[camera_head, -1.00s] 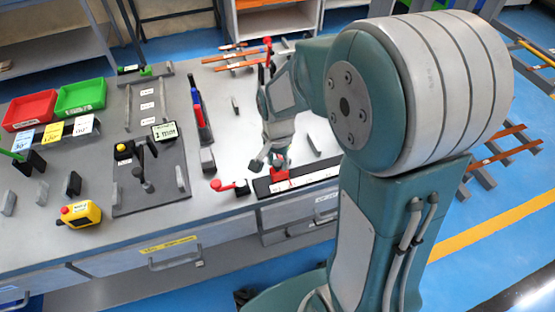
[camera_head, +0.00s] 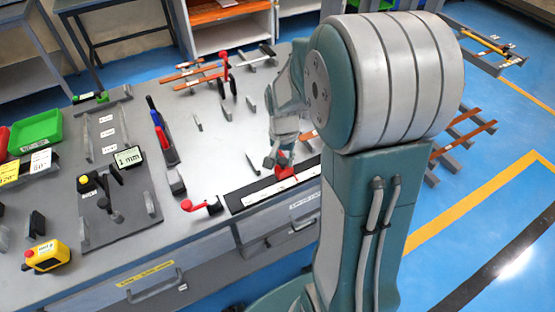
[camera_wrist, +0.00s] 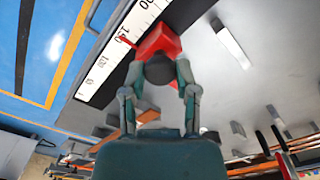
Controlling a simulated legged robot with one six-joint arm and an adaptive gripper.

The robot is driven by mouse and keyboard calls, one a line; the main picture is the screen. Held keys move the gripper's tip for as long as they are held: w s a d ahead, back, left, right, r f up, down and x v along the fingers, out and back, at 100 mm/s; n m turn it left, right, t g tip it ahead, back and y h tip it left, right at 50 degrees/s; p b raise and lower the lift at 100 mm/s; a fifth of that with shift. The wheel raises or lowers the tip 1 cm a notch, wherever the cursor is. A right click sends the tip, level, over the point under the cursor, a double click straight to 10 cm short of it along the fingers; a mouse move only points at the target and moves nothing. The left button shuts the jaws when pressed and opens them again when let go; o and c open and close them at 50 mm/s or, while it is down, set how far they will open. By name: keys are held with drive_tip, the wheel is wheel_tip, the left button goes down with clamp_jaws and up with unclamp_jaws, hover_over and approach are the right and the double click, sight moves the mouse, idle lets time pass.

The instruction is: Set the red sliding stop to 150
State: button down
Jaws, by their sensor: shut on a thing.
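The red sliding stop (camera_head: 286,172) sits on the scale along the front edge of the bench. In the wrist view the red stop (camera_wrist: 157,42) lies against the white scale strip (camera_wrist: 112,52), with a dark round knob (camera_wrist: 160,69) on its near side. My gripper (camera_head: 276,160) reaches down onto the stop. In the wrist view its two fingers (camera_wrist: 160,76) close around the knob from both sides. Several numerals show on the strip, but they are tilted and partly cut off, so the exact reading at the stop is unclear.
A red-handled lever (camera_head: 203,205) stands at the left end of the scale. A plate with a 1 mm sign (camera_head: 128,157), a yellow button box (camera_head: 45,256) and a green bin (camera_head: 35,132) are further left. Copper bars (camera_head: 195,73) lie at the back.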

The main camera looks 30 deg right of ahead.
drive_tip(key=shift+a, duration=0.1)
drive_tip(key=shift+c, duration=1.9)
unclamp_jaws()
wheel_tip(320, 180, up, 12)
drive_tip(key=shift+w+a, duration=0.1)
